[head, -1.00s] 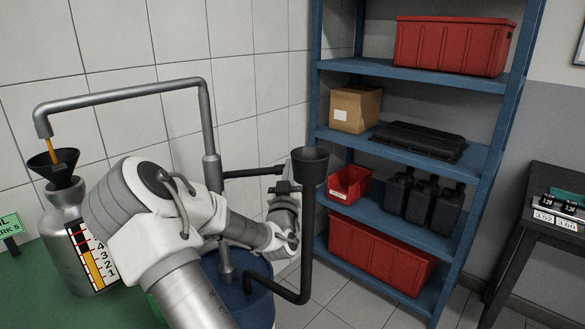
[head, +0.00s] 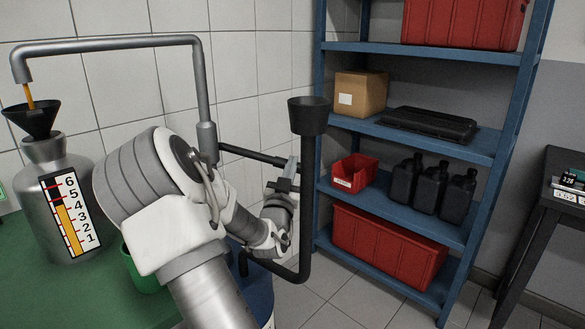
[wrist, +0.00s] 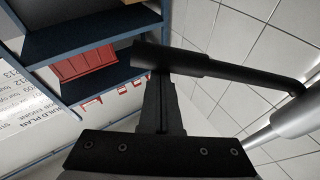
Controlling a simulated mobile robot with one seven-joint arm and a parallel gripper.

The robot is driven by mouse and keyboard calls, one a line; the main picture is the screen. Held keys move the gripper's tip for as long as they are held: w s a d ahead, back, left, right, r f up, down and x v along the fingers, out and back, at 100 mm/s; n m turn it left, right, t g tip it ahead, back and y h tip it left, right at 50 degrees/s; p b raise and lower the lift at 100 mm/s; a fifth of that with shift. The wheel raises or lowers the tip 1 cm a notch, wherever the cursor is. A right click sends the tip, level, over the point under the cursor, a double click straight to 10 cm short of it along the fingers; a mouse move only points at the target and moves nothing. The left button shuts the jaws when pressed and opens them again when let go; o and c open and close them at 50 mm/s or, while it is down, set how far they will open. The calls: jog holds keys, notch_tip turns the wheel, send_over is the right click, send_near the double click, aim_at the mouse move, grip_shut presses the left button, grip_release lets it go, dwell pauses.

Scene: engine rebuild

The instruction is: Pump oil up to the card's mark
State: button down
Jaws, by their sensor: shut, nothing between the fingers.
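The grey oil can (head: 48,215) stands on a green surface at left, with a black funnel (head: 32,120) in its neck. A thin orange oil stream (head: 29,97) falls from the pump spout (head: 110,43) into the funnel. Only a green sliver of the card (head: 3,192) shows at the left edge. My gripper (head: 288,180) is shut at the outer end of the black pump lever (head: 252,154). In the wrist view my fingers (wrist: 160,85) meet the lever's thick grip (wrist: 172,58).
A bent black pipe with a cup (head: 308,117) rises just right of my gripper. A blue shelf (head: 430,140) with red bins, a box and black jugs stands behind. A green cup (head: 145,270) and the blue drum (head: 260,300) are partly behind my arm. A dark table (head: 550,210) is at right.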

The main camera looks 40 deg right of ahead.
jog(key=shift+w+a+f+b, duration=0.15)
jog(key=shift+f+b, duration=0.4)
jog(key=shift+f, duration=0.45)
